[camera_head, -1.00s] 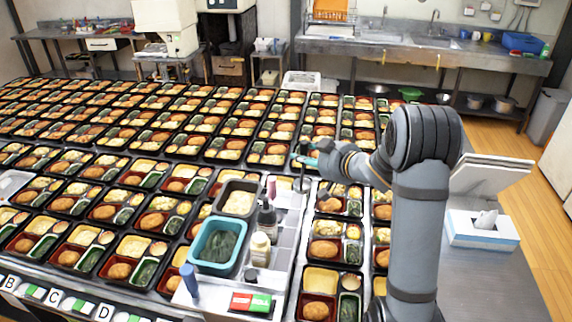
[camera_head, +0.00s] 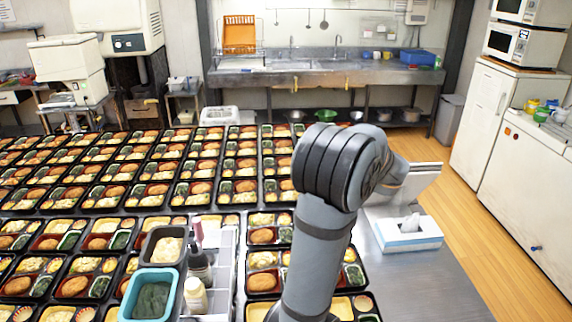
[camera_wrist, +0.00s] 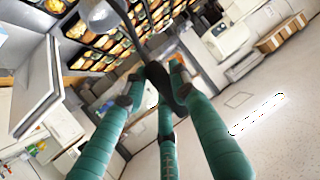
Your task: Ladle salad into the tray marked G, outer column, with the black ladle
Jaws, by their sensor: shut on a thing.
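My gripper (camera_wrist: 158,78), with teal fingers, is shut on the black ladle (camera_wrist: 172,95) in the wrist view. The ladle's dark handle runs from the top edge down between the fingertips; I cannot make out what its bowl holds. In the head view, gripper and ladle are hidden behind my arm. A grey tub with pale salad (camera_head: 168,248) stands left of the arm, and a teal tub (camera_head: 175,297) with dark green food stands in front of it. Filled bento trays lie in columns, including a column (camera_head: 247,262) between the tubs and my arm. No letter G is readable.
Bottles (camera_head: 196,293) stand on a pale caddy right of the tubs. A tissue box (camera_head: 410,238) sits on the steel counter (camera_head: 440,290) at the right. The counter's front right is clear. White cabinets (camera_head: 485,120) stand farther right.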

